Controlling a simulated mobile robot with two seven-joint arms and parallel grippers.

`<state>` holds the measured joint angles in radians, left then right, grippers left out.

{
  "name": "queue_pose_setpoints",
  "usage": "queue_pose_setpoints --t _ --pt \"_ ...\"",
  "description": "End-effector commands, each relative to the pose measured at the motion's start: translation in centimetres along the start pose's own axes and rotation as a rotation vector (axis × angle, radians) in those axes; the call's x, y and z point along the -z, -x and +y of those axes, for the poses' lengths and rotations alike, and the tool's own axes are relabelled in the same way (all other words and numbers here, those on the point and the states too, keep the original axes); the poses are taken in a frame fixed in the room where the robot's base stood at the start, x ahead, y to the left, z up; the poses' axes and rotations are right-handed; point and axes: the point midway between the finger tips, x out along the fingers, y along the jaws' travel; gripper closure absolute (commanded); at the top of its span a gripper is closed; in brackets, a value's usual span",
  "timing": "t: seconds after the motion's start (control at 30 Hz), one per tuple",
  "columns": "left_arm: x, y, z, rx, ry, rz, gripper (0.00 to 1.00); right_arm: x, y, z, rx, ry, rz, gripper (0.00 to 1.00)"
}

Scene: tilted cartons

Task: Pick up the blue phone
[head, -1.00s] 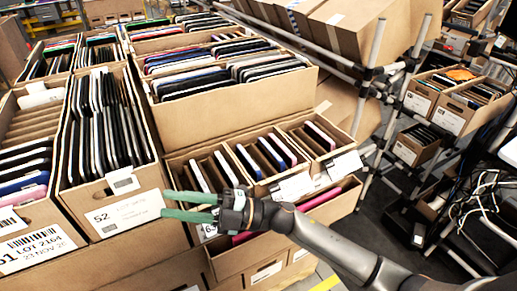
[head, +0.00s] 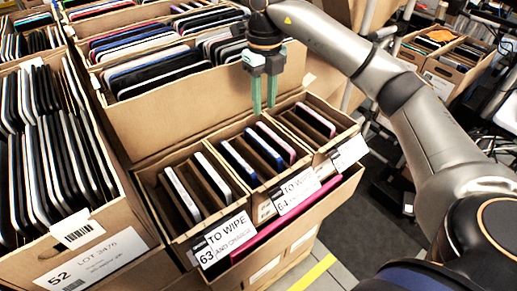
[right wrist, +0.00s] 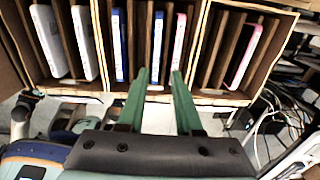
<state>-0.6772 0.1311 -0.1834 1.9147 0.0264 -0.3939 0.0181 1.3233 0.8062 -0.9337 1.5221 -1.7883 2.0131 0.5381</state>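Two blue-edged phones stand on edge in the middle small carton (head: 262,188): a left blue phone (head: 237,161) and a right blue phone (head: 264,155). A pink-edged phone (head: 277,143) stands to their right. In the right wrist view, the left blue phone (right wrist: 118,45) and the right blue phone (right wrist: 155,45) sit between cardboard dividers. My right gripper (head: 264,110) points down above the back of this carton, open and empty. In the right wrist view, its fingertips (right wrist: 160,73) are apart, near the right blue phone and the pink-edged phone. My left gripper is not in view.
A left small carton (head: 190,235) holds white-edged phones; a right one (head: 330,150) holds a pink-edged phone. Larger cartons of tablets stand behind (head: 160,120) and at left (head: 130,235). A pink item (head: 290,218) lies in front of the small cartons.

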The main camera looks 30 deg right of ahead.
Motion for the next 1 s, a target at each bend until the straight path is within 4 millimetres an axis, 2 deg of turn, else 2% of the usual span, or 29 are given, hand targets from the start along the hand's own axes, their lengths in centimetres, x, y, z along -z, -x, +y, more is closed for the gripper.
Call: queue_pose_setpoints --t 0.03,0.1,0.3,0.57,0.83,1.0 --pt "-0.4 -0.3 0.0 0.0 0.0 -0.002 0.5 0.1 -1.3 0.1 -0.001 0.003 0.006 0.66" --pt "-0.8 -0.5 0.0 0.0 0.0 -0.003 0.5 0.1 -2.6 0.2 -0.003 0.005 0.006 0.66" --pt "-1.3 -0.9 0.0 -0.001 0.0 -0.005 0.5 0.1 -5.4 0.3 -0.006 0.005 0.004 0.66" --pt "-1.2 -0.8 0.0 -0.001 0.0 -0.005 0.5 0.1 -7.1 0.3 -0.004 0.006 0.003 0.66" --pt "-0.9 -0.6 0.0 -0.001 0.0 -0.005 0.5 0.3 -10.9 0.6 -0.005 0.005 0.003 0.66" --pt "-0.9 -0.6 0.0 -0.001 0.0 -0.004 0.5 0.2 -11.5 0.6 -0.005 0.006 0.0 0.66"
